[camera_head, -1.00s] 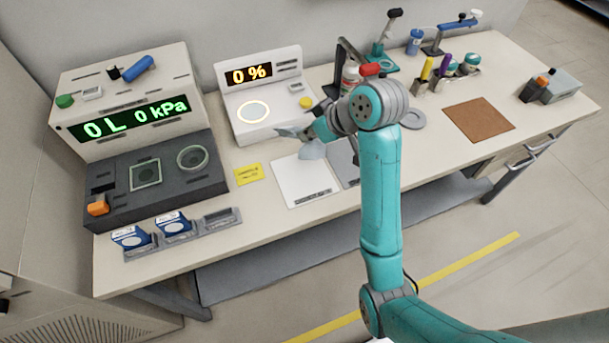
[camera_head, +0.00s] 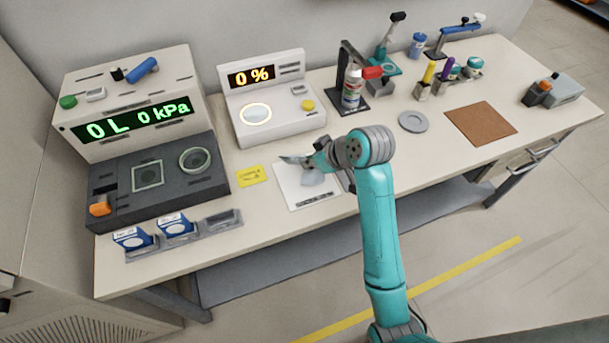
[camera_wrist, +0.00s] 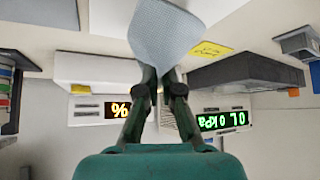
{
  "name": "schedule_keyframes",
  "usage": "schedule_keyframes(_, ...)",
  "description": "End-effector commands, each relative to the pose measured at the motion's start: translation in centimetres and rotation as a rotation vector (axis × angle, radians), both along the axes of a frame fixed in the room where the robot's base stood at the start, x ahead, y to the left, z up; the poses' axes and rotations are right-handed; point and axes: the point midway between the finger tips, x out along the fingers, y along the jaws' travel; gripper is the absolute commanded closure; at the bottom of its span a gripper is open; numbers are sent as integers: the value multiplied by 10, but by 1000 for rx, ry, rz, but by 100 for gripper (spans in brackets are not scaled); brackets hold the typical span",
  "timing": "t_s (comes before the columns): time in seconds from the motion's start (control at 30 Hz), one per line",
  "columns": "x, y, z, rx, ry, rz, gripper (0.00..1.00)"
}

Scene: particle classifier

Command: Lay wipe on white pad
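The wipe (camera_head: 312,179) is a pale blue-grey cloth. It hangs from my gripper (camera_head: 299,161) over the white pad (camera_head: 295,197) in the head view; I cannot tell whether its lower edge touches the pad. In the wrist view the wipe (camera_wrist: 165,35) spreads out from the tips of my gripper (camera_wrist: 161,76), whose fingers come together on it. The white pad lies flat near the front edge of the table, partly hidden by the wipe and my arm.
A yellow label (camera_head: 250,175) lies left of the pad. Behind stands a white device reading 0 % (camera_head: 278,110); further left is a dark-fronted device reading 0 L, 0 kPa (camera_head: 160,170). A spray can (camera_head: 352,88), grey disc (camera_head: 413,121) and brown mat (camera_head: 481,122) are to the right.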

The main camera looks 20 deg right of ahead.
Motion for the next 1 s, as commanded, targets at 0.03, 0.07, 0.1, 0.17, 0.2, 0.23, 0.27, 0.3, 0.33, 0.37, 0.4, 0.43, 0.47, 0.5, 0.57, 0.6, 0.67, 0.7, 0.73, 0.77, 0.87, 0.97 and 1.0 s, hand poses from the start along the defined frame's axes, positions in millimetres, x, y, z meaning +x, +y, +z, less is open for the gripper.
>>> schedule_keyframes(0.03, 0, 0, 0, 0, 0, 0, 100)
schedule_keyframes(0.07, 0, 0, 0, 0, 0, 0, 100)
schedule_keyframes(0.1, 0, 0, 0, 0, 0, 0, 89)
schedule_keyframes(0.17, 0, 0, 0, 0, 0, 0, 74)
schedule_keyframes(0.2, 0, 0, 0, 0, 0, 0, 64)
schedule_keyframes(0.23, 0, 0, 0, 0, 0, 0, 56)
schedule_keyframes(0.27, 0, 0, 0, 0, 0, 0, 49)
schedule_keyframes(0.3, 0, 0, 0, 0, 0, 0, 39)
schedule_keyframes(0.33, 0, 0, 0, 0, 0, 0, 33)
schedule_keyframes(0.37, 0, 0, 0, 0, 0, 0, 33)
schedule_keyframes(0.4, 0, 0, 0, 0, 0, 0, 33)
schedule_keyframes(0.43, 0, 0, 0, 0, 0, 0, 33)
schedule_keyframes(0.47, 0, 0, 0, 0, 0, 0, 33)
schedule_keyframes(0.5, 0, 0, 0, 0, 0, 0, 33)
schedule_keyframes(0.57, 0, 0, 0, 0, 0, 0, 33)
schedule_keyframes(0.6, 0, 0, 0, 0, 0, 0, 33)
schedule_keyframes(0.67, -1, -1, 1, 0, 0, 0, 33)
schedule_keyframes(0.7, -2, -1, 3, 0, 0, 0, 33)
schedule_keyframes(0.73, -3, -2, 5, 0, -1, 0, 33)
schedule_keyframes(0.77, -4, -3, 7, 0, -1, -1, 33)
schedule_keyframes(0.87, -12, -8, 18, 0, -2, -1, 33)
schedule_keyframes(0.97, -23, -14, 33, -1, -4, -3, 33)
schedule_keyframes(1.0, -27, -16, 39, 0, -3, -3, 33)
